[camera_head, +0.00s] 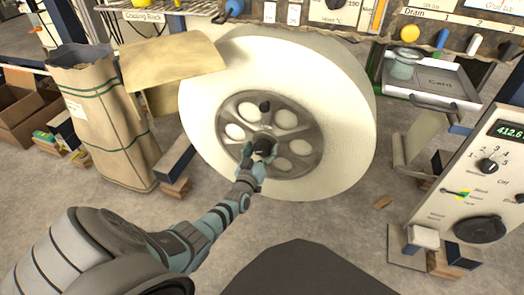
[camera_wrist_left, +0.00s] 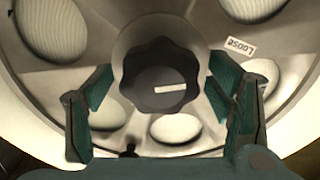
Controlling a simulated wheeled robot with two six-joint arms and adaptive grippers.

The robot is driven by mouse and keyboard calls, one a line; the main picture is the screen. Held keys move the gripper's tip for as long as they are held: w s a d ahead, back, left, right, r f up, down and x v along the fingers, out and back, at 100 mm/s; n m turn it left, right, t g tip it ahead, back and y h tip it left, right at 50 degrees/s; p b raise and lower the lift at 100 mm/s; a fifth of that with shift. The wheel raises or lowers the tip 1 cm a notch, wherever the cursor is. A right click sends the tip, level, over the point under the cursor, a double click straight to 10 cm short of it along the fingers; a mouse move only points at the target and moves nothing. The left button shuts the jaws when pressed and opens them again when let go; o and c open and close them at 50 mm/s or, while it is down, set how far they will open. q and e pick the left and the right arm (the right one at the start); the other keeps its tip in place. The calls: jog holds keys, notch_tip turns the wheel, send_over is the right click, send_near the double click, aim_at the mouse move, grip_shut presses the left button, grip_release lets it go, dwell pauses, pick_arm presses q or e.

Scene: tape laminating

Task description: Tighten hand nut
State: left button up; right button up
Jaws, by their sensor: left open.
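The hand nut (camera_wrist_left: 155,78) is a dark, lobed knob at the hub of a large white roll's grey wheel (camera_head: 238,112). A white line on the nut's face points right, slightly upward, in the left wrist view. A "LOOSE" label (camera_wrist_left: 240,47) is on the wheel to its upper right. The nut also shows as a dark shape in the head view (camera_head: 264,145). My left gripper (camera_head: 254,159) is open at the hub. Its fingers (camera_wrist_left: 159,100) are spread to either side of the nut, with gaps visible. My right gripper is not in view.
A small dark handle (camera_head: 264,106) sticks out of the wheel above the hub. A tall paper sack (camera_head: 105,120) stands left. A control box (camera_head: 480,185) with dials stands right. A panel with knobs runs above the roll. Floor is open in front.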

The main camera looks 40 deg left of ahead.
pick_arm(q)
jog(key=shift+c, duration=0.5)
jog(key=c, duration=1.1)
jog(key=shift+o, duration=0.2)
